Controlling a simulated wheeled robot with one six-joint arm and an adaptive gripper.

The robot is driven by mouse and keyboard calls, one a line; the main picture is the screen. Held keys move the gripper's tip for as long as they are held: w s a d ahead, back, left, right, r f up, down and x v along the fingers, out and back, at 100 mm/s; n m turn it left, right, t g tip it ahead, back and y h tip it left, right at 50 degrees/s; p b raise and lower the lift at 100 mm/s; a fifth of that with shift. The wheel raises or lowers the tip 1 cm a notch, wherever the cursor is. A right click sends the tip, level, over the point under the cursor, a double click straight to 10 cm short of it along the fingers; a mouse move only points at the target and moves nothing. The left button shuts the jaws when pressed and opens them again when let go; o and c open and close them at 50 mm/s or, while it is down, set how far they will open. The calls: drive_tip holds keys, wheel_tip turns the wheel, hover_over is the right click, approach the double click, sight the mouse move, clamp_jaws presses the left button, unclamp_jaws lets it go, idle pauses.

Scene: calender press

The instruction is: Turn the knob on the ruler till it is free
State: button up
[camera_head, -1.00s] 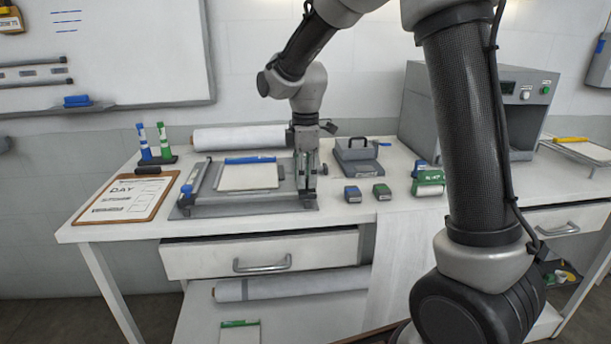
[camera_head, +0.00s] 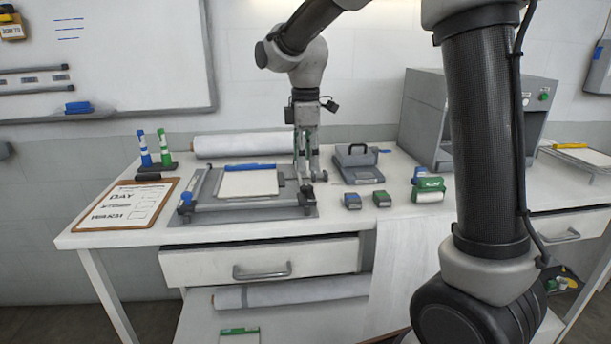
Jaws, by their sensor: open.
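A grey knob or fitting (camera_head: 306,192) is at the right end. A white pad with a blue strip (camera_head: 249,181) lies on the board. My gripper (camera_head: 307,180) points down over the right end of the board, open, its fingers close behind the right-end fitting. I cannot tell whether they touch it.
A clipboard (camera_head: 128,203) lies left, with a marker stand (camera_head: 156,167) behind it. A paper roll (camera_head: 240,143) lies behind the board. A large grey machine (camera_head: 425,120) stands at back right.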

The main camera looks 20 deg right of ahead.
wheel_tip(320, 180, up, 5)
drive_tip(key=shift+f, duration=0.1)
idle(0.3)
drive_tip(key=s+d+m+t, duration=0.1)
drive_tip(key=s+d+m, duration=0.4)
drive_tip(key=s, duration=0.3)
drive_tip(key=s+d+f+m+t, duration=0.1)
drive_tip(key=s+d+m+t, duration=0.1)
drive_tip(key=s+d+m, duration=0.3)
drive_tip(key=s+d+m+t, duration=0.1)
drive_tip(key=s+d+m, duration=0.4)
drive_tip(key=s, duration=0.8)
drive_tip(key=shift+s+f+m, duration=0.15)
drive_tip(key=shift+s+m, duration=0.1)
drive_tip(key=shift+m, duration=0.45)
